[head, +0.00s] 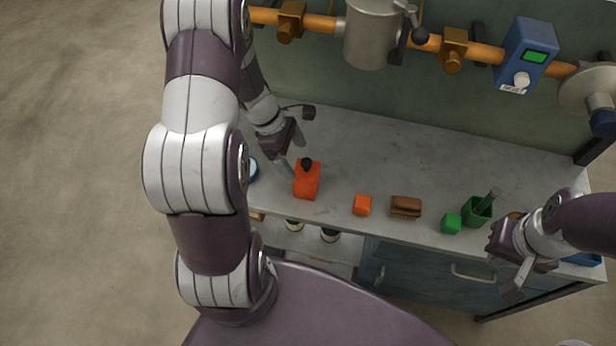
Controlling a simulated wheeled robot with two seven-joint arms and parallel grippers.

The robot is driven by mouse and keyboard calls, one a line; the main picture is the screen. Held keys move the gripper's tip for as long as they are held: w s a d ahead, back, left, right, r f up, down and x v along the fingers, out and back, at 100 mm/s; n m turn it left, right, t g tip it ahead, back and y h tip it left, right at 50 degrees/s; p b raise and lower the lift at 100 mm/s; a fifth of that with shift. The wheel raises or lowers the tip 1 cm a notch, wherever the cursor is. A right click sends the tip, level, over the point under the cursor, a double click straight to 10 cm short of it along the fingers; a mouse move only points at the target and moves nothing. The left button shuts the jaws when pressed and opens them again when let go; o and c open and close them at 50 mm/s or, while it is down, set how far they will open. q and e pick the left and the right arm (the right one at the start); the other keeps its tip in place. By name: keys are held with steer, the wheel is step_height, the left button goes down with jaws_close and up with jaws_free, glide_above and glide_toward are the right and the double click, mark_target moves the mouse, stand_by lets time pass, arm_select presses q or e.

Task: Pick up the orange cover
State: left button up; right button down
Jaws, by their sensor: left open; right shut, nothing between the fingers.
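An orange piece with a black knob on top (307,183), which looks like the orange cover, stands on the grey bench (400,150) near its front edge. My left gripper (292,153) is open, just behind and left of the black knob, with its fingers pointing down toward the bench. Nothing is between its fingers. From this view I cannot tell whether a finger touches the cover. My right gripper (516,284) is shut and empty at the front right, in front of the bench edge.
A pipe with a blue meter (527,55) and a grey cylinder (371,35) runs along the back. The bench middle is clear.

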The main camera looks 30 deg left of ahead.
mark_target(306, 173)
arm_select(q)
steer(key=x, duration=0.6)
steer(key=shift+s+d+f, duration=0.15)
steer(key=shift+d, duration=0.3)
steer(key=shift+d+f, duration=0.2)
steer(key=c, duration=1.2)
